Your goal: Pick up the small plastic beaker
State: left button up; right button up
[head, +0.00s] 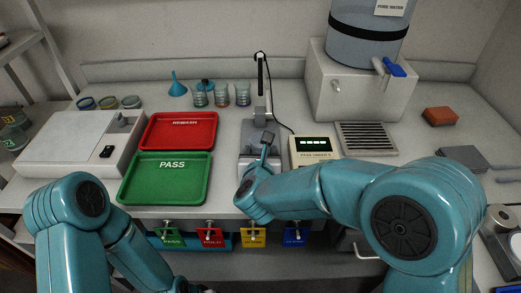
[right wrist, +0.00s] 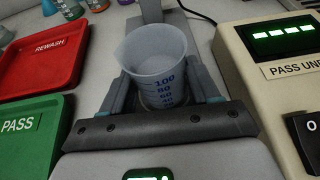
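The small plastic beaker (right wrist: 160,62) is translucent white with blue marks up to 100. In the right wrist view it stands upright on the instrument's platform. My right gripper (right wrist: 160,88) has one finger on each side of it, spread apart; I cannot tell whether they touch its wall. In the head view my right gripper (head: 267,143) is over the grey instrument (head: 249,135), and I cannot make out the beaker there. My left arm bends down at the lower left; its gripper is out of view.
A red REWASH tray (head: 180,130) and green PASS tray (head: 165,178) lie left. Glass beakers (head: 221,96) stand behind. A PASS UNDER box (head: 315,150) is close on the right. A thin stand (head: 262,75) rises behind the instrument. A water tank (head: 368,35) stands back right.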

jog(key=c, duration=0.5)
jog(key=shift+c, duration=0.2)
jog(key=shift+r, duration=0.15)
notch_tip(320, 180, up, 20)
jog(key=p, duration=0.4)
dwell(0.3)
